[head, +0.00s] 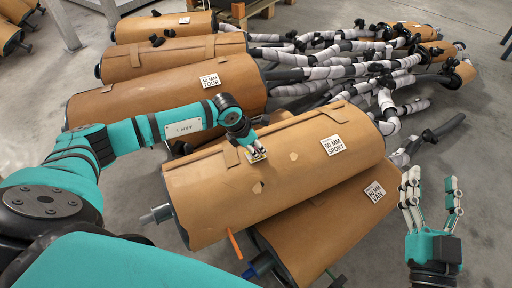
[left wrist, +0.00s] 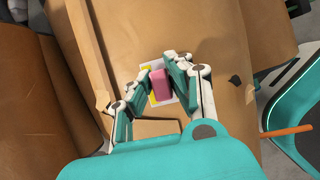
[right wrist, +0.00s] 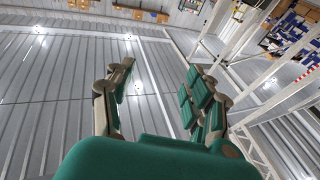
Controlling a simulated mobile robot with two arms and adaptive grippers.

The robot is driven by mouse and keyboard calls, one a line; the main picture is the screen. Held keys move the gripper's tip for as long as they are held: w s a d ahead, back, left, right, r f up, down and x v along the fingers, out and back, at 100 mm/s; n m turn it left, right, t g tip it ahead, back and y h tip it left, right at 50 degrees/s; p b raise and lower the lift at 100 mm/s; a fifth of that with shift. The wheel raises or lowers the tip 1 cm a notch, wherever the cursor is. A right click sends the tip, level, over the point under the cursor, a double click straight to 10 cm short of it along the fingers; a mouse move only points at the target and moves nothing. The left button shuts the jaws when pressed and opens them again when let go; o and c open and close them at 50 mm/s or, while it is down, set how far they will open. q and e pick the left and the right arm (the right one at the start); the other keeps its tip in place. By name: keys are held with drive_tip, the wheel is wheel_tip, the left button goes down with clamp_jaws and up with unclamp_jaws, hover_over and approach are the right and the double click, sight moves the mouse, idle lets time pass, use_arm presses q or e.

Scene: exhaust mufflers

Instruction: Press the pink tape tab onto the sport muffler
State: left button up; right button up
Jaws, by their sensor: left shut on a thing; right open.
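The sport muffler (head: 220,190) is a large brown wrapped cylinder with a "50 MM SPORT" label (head: 332,145). My left gripper (head: 257,154) is over its upper left part, fingers pointing down at the wrap. In the left wrist view the gripper (left wrist: 163,88) is shut on the pink tape tab (left wrist: 160,86). A white and yellow patch (left wrist: 151,74) shows behind the tab, against the brown wrap. Whether the tab touches the wrap I cannot tell. My right gripper (head: 431,200) is open and empty, fingers up, to the right of the mufflers.
The van muffler (head: 325,225) lies lower, in front of the sport one. The tour muffler (head: 160,92) and others lie behind. Wrapped pipes (head: 350,60) spread to the back right. An orange rod (head: 234,243) sticks out near the sport muffler's front. Floor (head: 480,150) is clear at right.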

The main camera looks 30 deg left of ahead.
idle(0.4)
use_arm(q)
drive_tip(key=shift+f, duration=0.2)
use_arm(e)
drive_tip(key=shift+a+r+t, duration=0.1)
drive_tip(key=shift+r+t, duration=0.3)
drive_tip(key=shift+r, duration=0.25)
use_arm(q)
drive_tip(key=shift+f+b, duration=0.3)
drive_tip(key=shift+b, duration=0.05)
use_arm(e)
drive_tip(key=shift+s+r+t+y, duration=0.5)
drive_tip(key=shift+r, duration=0.3)
drive_tip(key=shift+w, duration=0.1)
